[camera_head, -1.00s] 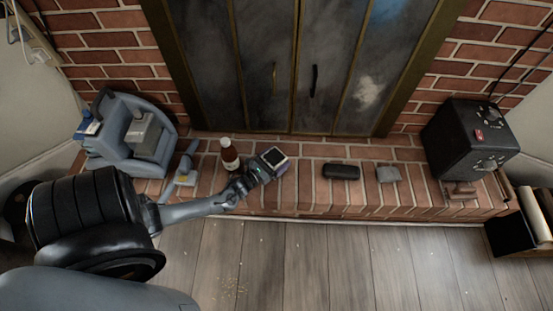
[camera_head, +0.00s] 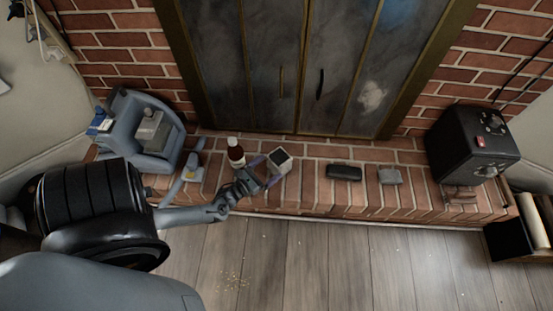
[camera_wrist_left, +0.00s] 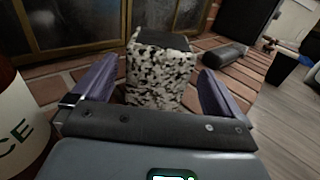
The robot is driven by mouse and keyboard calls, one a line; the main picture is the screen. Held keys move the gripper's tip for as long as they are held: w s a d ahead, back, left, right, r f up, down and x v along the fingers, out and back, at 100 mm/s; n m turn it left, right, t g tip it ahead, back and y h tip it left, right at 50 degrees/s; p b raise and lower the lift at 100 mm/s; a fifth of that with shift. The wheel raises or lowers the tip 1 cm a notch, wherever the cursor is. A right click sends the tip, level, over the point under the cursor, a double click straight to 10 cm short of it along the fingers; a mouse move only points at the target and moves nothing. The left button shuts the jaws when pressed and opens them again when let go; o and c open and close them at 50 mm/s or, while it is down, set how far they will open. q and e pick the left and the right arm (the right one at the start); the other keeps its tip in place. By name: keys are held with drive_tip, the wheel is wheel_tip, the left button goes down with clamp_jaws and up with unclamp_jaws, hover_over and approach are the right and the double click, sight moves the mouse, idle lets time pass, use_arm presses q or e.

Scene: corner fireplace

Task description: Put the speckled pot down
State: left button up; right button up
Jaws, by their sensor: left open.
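The speckled pot (camera_wrist_left: 160,75), square with black and white flecks and a dark top, stands upright on the brick hearth. In the head view the pot (camera_head: 280,160) shows its pale rim and dark inside. My left gripper (camera_head: 270,172) is open with its purple fingers to either side of the pot; in the wrist view the gripper (camera_wrist_left: 160,88) has a finger on each side, with a gap visible on both sides. The pot's lower part is hidden behind the gripper body in the wrist view. My right gripper is not in view.
A bottle (camera_head: 236,152) stands close left of the gripper, and its label fills the wrist view's left edge. A dark case (camera_head: 344,172) and a grey block (camera_head: 389,176) lie to the right on the brick hearth (camera_head: 315,200). A black box (camera_head: 470,145) stands farther right.

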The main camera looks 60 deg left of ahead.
use_arm(q)
drive_tip(key=p+v, duration=0.1)
drive_tip(key=v, duration=0.3)
drive_tip(key=shift+d, duration=0.1)
drive_tip(key=shift+d+n, duration=0.1)
drive_tip(key=shift+n, duration=0.4)
drive_tip(key=w+d+n+g, duration=0.1)
drive_tip(key=d+n, duration=0.1)
drive_tip(key=n, duration=0.1)
drive_tip(key=w+d+n+g, duration=0.1)
drive_tip(key=w+n, duration=0.1)
drive_tip(key=n, duration=0.2)
drive_tip(key=w+d+n+g, duration=0.1)
drive_tip(key=d+n+g, duration=0.1)
drive_tip(key=n, duration=0.2)
drive_tip(key=shift+w+d+r+y, duration=0.2)
drive_tip(key=shift+w+d+y, duration=0.1)
drive_tip(key=shift+d+y, duration=0.1)
drive_tip(key=w+d+r+n+g+h, duration=0.15)
drive_tip(key=d+r+n+g, duration=0.25)
drive_tip(key=d+n, duration=0.5)
drive_tip(key=s+d+r+n+g+h, duration=0.1)
drive_tip(key=s+d+r+n+g, duration=0.2)
drive_tip(key=r, duration=0.4)
drive_tip(key=s+d+r+n+g+h, duration=0.2)
drive_tip(key=s+d+r+n+g, duration=0.1)
drive_tip(key=s+d+r+n, duration=0.2)
wheel_tip(320, 180, up, 3)
drive_tip(key=s+n, duration=0.2)
drive_tip(key=shift+d+n, duration=0.3)
